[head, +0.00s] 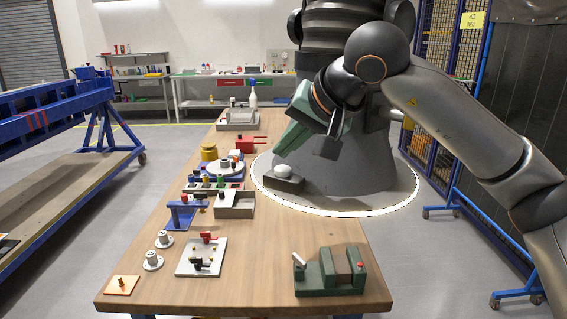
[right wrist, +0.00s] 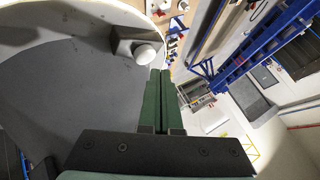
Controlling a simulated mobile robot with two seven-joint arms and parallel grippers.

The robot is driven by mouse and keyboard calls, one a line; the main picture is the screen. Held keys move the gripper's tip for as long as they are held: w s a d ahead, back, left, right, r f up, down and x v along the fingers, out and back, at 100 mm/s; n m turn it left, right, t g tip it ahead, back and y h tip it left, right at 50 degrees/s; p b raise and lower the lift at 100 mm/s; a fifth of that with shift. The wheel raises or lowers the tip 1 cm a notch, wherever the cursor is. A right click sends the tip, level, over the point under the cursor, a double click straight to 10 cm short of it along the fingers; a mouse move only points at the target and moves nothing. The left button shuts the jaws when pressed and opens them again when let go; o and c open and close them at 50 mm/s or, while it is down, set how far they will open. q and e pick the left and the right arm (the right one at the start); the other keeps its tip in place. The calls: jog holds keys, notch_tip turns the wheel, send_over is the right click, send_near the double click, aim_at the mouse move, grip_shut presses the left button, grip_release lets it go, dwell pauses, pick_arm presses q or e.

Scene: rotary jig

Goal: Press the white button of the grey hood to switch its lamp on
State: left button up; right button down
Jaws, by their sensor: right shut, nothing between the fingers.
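The grey hood (head: 365,178) stands at the right edge of the bench, with a wide round skirt and a bright white rim; it fills the left of the right wrist view (right wrist: 50,90). Its white button (head: 283,170) is a round cap on a dark block on the skirt. The button also shows in the right wrist view (right wrist: 145,54). My right gripper (head: 281,152) has green fingers, shut and empty, with tips just above the button in the picture. In the right wrist view the fingertips (right wrist: 160,72) appear beside the button; contact is unclear. My left gripper is out of view.
The wooden bench (head: 265,250) carries a green vise-like fixture (head: 328,272), a grey plate with red and black clamps (head: 201,257), a grey open box (head: 235,205) and a yellow pot (head: 208,152). A blue frame (head: 60,115) stands left. The bench between box and green fixture is clear.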

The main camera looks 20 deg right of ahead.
aim_at(287, 170)
notch_tip(287, 170, up, 6)
jog(key=p, duration=0.5)
